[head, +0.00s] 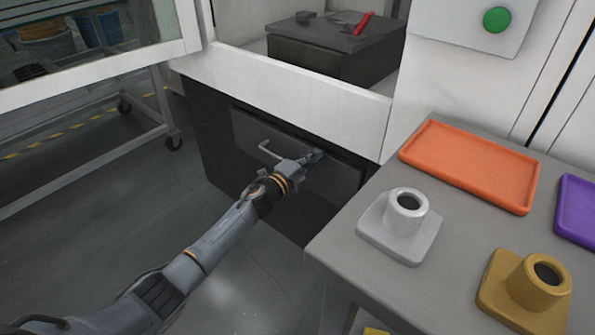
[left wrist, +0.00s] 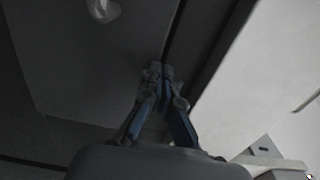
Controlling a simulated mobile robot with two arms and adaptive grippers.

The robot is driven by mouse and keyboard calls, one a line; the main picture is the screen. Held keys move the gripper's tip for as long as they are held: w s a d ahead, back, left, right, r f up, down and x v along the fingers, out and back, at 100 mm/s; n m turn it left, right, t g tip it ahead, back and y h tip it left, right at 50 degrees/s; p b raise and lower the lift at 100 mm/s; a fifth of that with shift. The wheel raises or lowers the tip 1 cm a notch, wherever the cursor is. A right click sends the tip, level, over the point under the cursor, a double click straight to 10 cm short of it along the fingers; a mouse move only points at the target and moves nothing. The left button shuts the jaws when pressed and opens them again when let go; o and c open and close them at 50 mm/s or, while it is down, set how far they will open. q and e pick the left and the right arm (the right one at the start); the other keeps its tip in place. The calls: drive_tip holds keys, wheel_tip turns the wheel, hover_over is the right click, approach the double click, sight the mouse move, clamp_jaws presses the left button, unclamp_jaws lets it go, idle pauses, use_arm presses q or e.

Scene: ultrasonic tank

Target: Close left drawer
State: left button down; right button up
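The drawer (head: 250,133) is a dark grey front panel low in the machine's dark base, with a light bar handle (head: 268,153). My left gripper (head: 313,156) is at the right part of the drawer front, to the right of the handle. In the left wrist view its fingertips (left wrist: 160,70) are together and empty, near a dark gap along the panel (left wrist: 75,55) edge. I cannot tell whether they touch the panel or how far out the drawer stands. My right gripper is not in view.
A grey table (head: 340,240) at the right holds an orange tray (head: 470,165), a purple tray (head: 578,208), a white holder (head: 400,225) and a gold holder (head: 525,290). A wheeled cart (head: 150,105) stands at the left. A green button (head: 497,20) is at upper right.

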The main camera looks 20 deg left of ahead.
use_arm(q)
drive_tip(key=v, duration=1.1)
drive_tip(key=shift+s+f, duration=0.3)
drive_tip(key=shift+s, duration=0.1)
drive_tip(key=shift+a, duration=0.15)
